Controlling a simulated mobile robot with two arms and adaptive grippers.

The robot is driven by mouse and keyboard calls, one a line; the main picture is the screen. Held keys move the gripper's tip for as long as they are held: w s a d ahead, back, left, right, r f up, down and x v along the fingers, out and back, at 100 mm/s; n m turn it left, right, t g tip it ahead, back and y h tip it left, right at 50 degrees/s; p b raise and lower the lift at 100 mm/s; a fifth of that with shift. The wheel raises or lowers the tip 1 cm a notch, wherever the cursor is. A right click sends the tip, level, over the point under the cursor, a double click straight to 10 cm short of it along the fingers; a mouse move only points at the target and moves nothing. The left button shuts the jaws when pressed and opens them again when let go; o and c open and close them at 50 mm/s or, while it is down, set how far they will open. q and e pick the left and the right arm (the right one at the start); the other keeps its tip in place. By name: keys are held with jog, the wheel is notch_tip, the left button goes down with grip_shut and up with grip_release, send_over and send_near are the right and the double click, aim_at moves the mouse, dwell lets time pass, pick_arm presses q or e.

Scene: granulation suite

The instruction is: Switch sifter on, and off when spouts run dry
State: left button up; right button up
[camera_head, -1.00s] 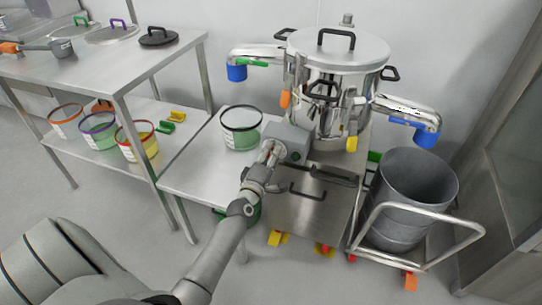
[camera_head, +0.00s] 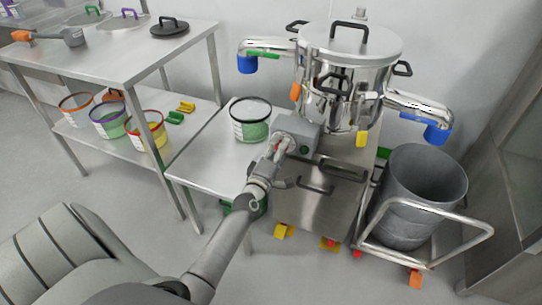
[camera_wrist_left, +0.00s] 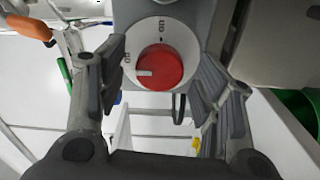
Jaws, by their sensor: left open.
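The sifter (camera_head: 345,70) is a steel drum with a lidded top and two side spouts. The left spout (camera_head: 268,47) ends in a blue sleeve, as does the right spout (camera_head: 415,104). No material shows falling from either. A grey control box (camera_head: 300,130) sits on the front. In the left wrist view its red knob (camera_wrist_left: 166,68) sits on a white dial (camera_wrist_left: 139,36). The knob's white mark points left; the small labels are hard to read. My left gripper (camera_head: 283,146) is open at the box, its fingers either side of the knob. My right gripper is out of view.
A green-filled tub (camera_head: 251,129) stands on the low table (camera_head: 205,165) left of the sifter. A grey bin (camera_head: 408,215) sits in a wheeled frame (camera_head: 462,238) below the right spout. A steel bench (camera_head: 110,55) with several tubs on its lower shelf is at left.

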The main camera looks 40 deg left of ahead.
pick_arm(q)
jog(key=v, duration=1.1)
jog(key=shift+a, duration=0.1)
